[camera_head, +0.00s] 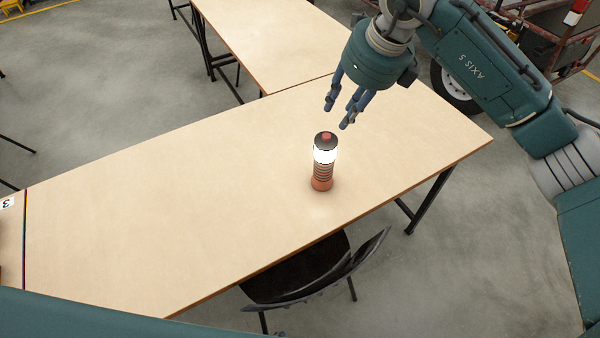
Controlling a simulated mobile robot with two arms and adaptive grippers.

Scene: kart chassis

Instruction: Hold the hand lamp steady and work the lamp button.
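The hand lamp (323,170) stands upright on the wooden table (180,215), near its front edge. It has an orange ribbed body, a dark cap and a white band that glows. The red lamp button (326,135) sits on top of the cap. My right gripper (337,115) is above and just behind the lamp, its fingers pointing down and apart. It is open, empty and not touching the lamp. My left gripper is not in view; a teal part of my own body shows at the bottom left.
A dark chair (300,270) stands against the table's front side, below the lamp. A second table (265,35) adjoins at the back. A wheeled vehicle (455,88) is at the back right. The table left of the lamp is clear.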

